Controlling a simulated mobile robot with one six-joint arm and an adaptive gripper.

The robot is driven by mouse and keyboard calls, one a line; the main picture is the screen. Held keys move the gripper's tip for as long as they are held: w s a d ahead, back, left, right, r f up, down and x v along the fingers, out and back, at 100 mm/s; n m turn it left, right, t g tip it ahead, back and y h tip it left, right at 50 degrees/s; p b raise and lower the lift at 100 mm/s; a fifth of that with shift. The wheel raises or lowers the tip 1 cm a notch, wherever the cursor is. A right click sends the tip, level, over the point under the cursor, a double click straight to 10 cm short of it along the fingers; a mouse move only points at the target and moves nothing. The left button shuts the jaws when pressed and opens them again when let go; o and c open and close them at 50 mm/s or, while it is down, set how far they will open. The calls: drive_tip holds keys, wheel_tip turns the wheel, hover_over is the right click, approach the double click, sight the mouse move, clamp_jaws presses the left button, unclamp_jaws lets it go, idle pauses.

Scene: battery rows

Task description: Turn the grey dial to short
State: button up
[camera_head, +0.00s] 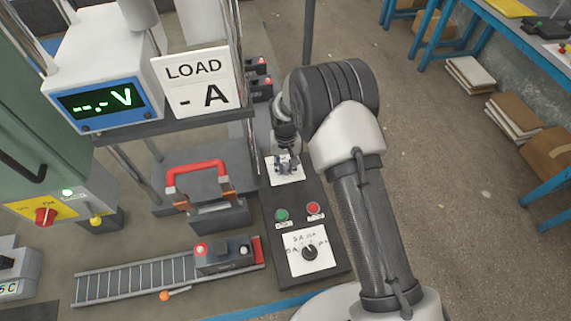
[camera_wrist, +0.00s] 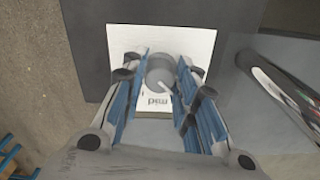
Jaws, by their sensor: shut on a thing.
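The grey dial (camera_wrist: 160,72) sits on a white square plate (camera_wrist: 205,45) in the wrist view. A light mark on the dial points toward the lower right, near the word "mid", which is printed upside down. The other labels are hidden. My gripper (camera_wrist: 161,68) has its two blue-sided fingers on either side of the dial, closed on it. In the head view my gripper (camera_head: 285,164) reaches down onto the white plate (camera_head: 295,177) at the far part of the dark panel; the dial is mostly hidden there.
On the same panel (camera_head: 331,250) are a green button (camera_head: 281,215), a red button (camera_head: 314,208) and a black dial (camera_head: 309,253). Left stand a red-handled switch (camera_head: 197,165), a roller track (camera_head: 120,281) with a battery (camera_head: 223,260), and a voltmeter (camera_head: 95,101).

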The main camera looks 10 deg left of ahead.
sight(286, 166)
drive_tip(key=o, duration=1.1)
drive_tip(key=shift+c, duration=0.2)
wheel_tip(286, 166, up, 12)
idle(0.3)
